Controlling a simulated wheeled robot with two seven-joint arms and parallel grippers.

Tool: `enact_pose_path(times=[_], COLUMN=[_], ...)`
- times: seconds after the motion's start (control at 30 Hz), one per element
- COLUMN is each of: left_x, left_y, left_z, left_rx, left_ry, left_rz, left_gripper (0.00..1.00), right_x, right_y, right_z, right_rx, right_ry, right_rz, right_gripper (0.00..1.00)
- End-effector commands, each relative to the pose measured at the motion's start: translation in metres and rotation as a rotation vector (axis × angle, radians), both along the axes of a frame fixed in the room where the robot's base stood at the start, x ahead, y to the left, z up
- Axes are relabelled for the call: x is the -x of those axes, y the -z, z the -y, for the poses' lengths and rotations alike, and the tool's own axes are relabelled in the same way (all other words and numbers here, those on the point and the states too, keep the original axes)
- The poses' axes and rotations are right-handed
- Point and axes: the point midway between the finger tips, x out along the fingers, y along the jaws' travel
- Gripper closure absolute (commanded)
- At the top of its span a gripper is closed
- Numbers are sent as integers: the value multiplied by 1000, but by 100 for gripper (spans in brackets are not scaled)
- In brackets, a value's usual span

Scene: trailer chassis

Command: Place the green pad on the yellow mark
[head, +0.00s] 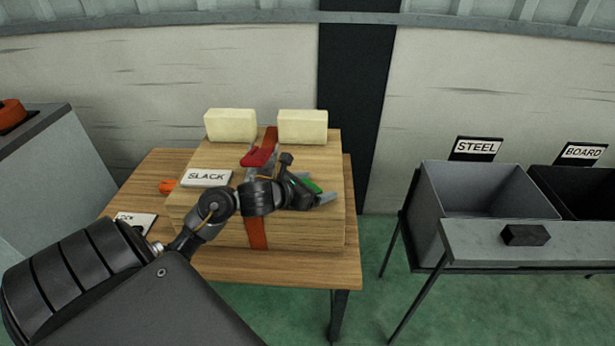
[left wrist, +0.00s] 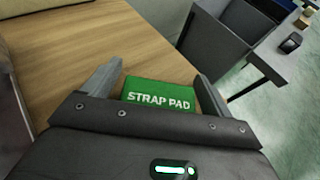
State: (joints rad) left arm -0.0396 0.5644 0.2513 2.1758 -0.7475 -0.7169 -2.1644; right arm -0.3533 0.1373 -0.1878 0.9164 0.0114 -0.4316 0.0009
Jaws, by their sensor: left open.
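The green pad (head: 313,186), lettered STRAP PAD, shows in part beside my left gripper (head: 318,188) in the head view, over the right part of the wooden crate (head: 290,232). In the left wrist view the pad (left wrist: 158,93) sits between the two spread grey fingers of my left gripper (left wrist: 158,74). The fingers are open, and the gripper body hides the pad's near edge. I cannot tell whether the pad touches the wood beneath it. I see no yellow mark in either view. My right gripper is not in view.
A SLACK card (head: 206,178) is left. A STEEL bin (head: 480,190) and BOARD bin stand right.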

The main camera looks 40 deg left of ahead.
Motion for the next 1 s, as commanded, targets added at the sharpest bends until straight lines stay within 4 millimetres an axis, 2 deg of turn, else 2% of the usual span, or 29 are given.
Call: enact_pose_path(times=[0.13, 0.4, 0.6, 0.8, 1.0], left_x=[5, 61, 93, 108, 110], left_y=[-5, -27, -40, -47, -48], left_z=[-1, -8, -13, -15, -15], left_rx=[-3, -6, -2, -1, 1], left_ry=[0, 4, 1, 1, 2], left_rz=[-1, -2, -2, -1, 0], left_gripper=[15, 15, 15, 15, 15], right_x=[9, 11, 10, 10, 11], right_y=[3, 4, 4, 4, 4], right_z=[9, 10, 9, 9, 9], right_rx=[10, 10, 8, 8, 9], right_ry=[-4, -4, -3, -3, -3], right_rz=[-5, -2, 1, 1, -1], right_gripper=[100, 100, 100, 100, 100])
